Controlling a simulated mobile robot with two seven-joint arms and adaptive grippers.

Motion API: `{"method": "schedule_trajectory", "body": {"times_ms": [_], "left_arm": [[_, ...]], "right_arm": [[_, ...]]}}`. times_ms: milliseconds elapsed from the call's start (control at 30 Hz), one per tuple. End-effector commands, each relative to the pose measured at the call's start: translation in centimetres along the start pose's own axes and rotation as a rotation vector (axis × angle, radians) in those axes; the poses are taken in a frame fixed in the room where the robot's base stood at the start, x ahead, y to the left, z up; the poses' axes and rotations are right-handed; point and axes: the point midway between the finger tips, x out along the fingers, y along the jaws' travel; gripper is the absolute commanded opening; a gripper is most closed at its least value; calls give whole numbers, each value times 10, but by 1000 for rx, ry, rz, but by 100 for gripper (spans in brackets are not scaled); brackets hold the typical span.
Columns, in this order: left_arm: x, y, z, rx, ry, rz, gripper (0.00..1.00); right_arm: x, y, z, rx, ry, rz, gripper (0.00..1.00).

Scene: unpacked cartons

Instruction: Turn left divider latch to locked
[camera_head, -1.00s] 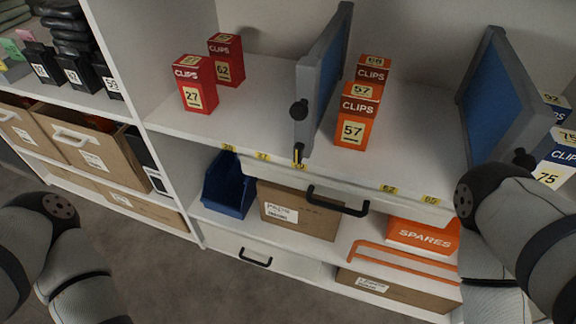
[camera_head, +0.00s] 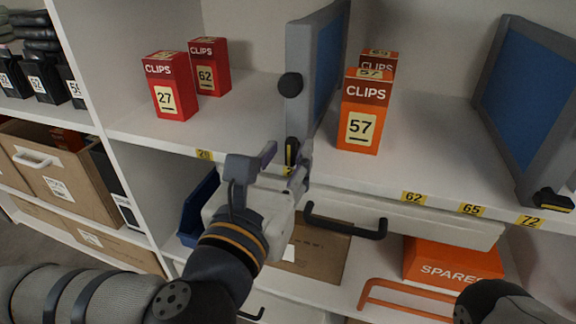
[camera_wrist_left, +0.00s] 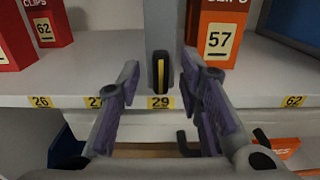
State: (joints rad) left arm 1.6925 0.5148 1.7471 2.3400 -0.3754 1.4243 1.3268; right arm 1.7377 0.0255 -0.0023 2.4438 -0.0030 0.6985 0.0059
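The left divider (camera_head: 315,70) is a grey-framed blue panel standing on the shelf, with a round black knob (camera_head: 291,85) on its front edge. Its latch (camera_head: 291,151) is a small black piece with a yellow stripe, low on the front edge at the 29 label. In the left wrist view the latch (camera_wrist_left: 160,70) points upright. My left gripper (camera_head: 287,163) is open in front of the shelf edge. Its fingers (camera_wrist_left: 160,85) stand either side of the latch in the wrist view; contact is not visible. My right gripper is out of view.
Red clips boxes (camera_head: 170,86) stand left of the divider, orange ones (camera_head: 362,112) close on its right. A second divider (camera_head: 525,105) with its own latch (camera_head: 553,201) stands further right. Below the shelf are a black drawer handle (camera_head: 345,225) and a blue bin (camera_head: 200,210).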

Motion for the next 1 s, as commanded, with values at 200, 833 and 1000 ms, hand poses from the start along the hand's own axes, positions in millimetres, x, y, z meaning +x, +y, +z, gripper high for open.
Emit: {"method": "schedule_trajectory", "body": {"times_ms": [200, 833, 1000], "left_arm": [[13, 0, 1, 0, 0, 0, 33], [12, 0, 1, 14, 0, -1, 0], [12, -1, 3, 73, -1, -2, 0]], "right_arm": [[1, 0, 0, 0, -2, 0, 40], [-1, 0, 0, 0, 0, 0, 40], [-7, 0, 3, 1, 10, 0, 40]]}}
